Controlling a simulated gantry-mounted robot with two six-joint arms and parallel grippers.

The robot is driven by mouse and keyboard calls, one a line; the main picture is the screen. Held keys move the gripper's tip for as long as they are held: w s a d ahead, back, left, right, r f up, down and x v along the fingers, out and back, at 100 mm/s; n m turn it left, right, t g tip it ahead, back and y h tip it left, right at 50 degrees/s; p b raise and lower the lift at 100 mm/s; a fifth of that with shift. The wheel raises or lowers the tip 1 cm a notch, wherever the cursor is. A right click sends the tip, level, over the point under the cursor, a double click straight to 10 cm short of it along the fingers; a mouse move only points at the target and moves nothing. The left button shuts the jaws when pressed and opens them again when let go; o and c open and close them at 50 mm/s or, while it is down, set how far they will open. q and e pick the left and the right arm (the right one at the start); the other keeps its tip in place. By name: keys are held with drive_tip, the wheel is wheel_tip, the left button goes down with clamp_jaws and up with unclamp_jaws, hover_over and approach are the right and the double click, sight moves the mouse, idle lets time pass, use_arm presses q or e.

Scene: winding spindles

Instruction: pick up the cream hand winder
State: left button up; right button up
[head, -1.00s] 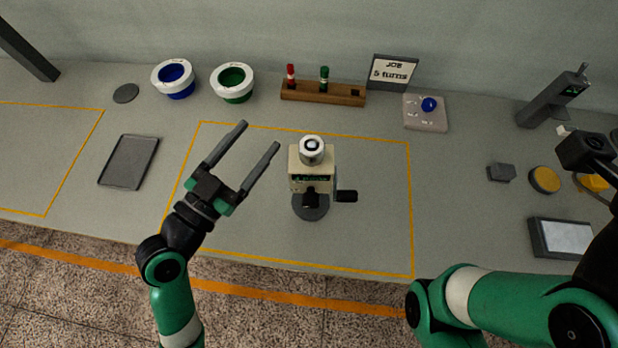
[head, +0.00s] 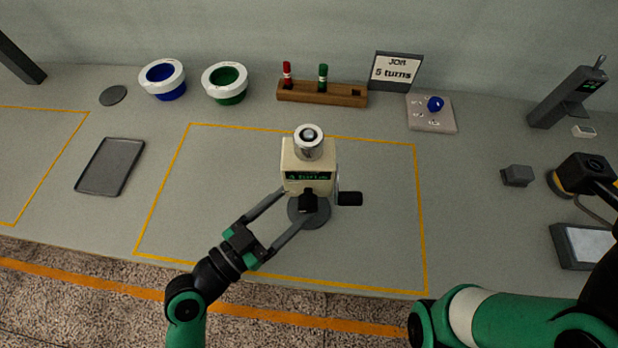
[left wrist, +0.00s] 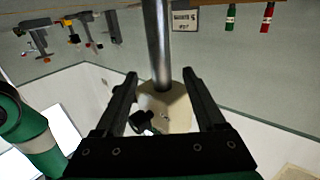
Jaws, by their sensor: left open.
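The cream hand winder (head: 295,160) stands upright on a round grey base inside the middle yellow outline. It has a metal spindle on top, a small green-lettered display and a black crank (head: 349,198) on its right. My left gripper (head: 296,206) is open, low at the winder's front left, with its fingertips beside its lower part. In the left wrist view the open fingers (left wrist: 160,88) lie on either side of the cream body (left wrist: 172,105). I cannot tell whether they touch it. My right arm shows at the right, but its fingers do not.
Behind stand a blue-lined bowl (head: 162,80), a green-lined bowl (head: 225,83), a wooden rack (head: 322,94) with red and green spools and a job sign (head: 396,71). A dark tray (head: 110,166) lies left. The outlined area around the winder is clear.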

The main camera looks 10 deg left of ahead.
sight(308, 190)
use_arm(q)
drive_tip(key=b+x, duration=0.1)
drive_tip(key=x, duration=0.4)
drive_tip(key=shift+w, duration=0.15)
clamp_jaws()
idle(1.2)
drive_tip(key=shift+r, duration=0.15)
